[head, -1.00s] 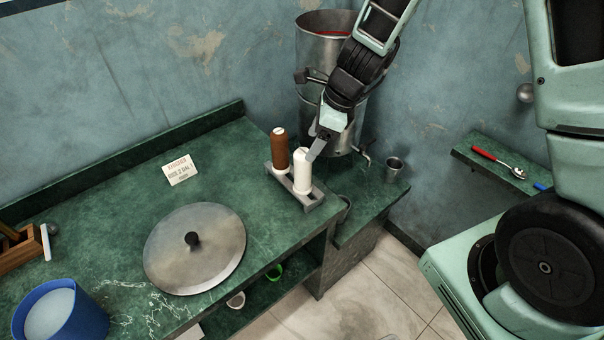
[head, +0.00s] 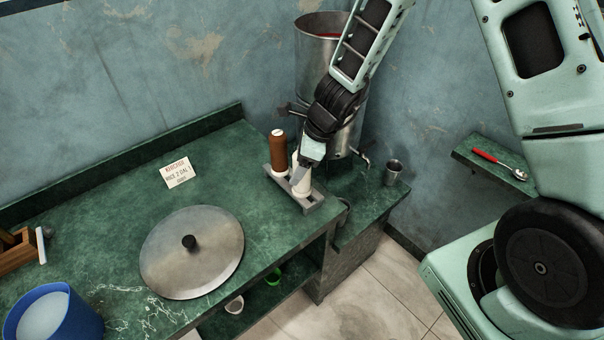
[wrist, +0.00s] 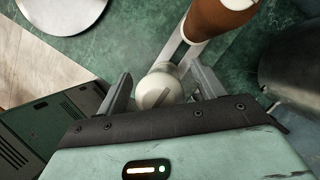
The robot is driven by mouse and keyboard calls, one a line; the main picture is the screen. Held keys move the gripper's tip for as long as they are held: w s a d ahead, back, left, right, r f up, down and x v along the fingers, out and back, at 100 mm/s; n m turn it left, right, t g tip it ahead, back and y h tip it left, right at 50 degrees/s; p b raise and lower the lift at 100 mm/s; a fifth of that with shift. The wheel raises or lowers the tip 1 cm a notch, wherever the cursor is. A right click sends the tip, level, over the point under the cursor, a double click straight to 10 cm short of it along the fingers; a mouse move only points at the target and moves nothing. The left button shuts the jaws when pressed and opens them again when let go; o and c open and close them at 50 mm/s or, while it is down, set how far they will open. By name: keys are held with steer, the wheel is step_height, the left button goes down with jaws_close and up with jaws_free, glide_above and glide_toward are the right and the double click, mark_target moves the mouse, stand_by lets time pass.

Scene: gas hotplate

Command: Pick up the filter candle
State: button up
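A white filter candle (head: 302,187) with a domed top stands upright in a grey rack (head: 316,205) at the counter's right end. A brown candle (head: 278,152) of similar shape stands beside it in the same rack. My gripper (head: 301,176) points down over the white candle and hides much of it. In the wrist view, the white candle's dome (wrist: 160,88) lies between my two open fingers (wrist: 165,90). A gap shows at the left finger; the right finger is close, and I cannot tell whether it touches. The brown candle (wrist: 218,15) is just beyond.
A tall metal pot (head: 325,50) with a tap stands behind my gripper, with a metal cup (head: 394,172) to its right. A round lid (head: 192,252), a card (head: 178,172) and a blue bucket (head: 55,315) are on the green counter. The counter behind the lid is mostly clear.

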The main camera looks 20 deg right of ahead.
steer(key=c, duration=1)
steer(key=shift+c, duration=0.2)
step_height(320, 180, up, 10)
steer(key=p, duration=0.3)
steer(key=shift+r, duration=0.15)
steer(key=shift+r+p, duration=2.4)
steer(key=shift+p, duration=0.15)
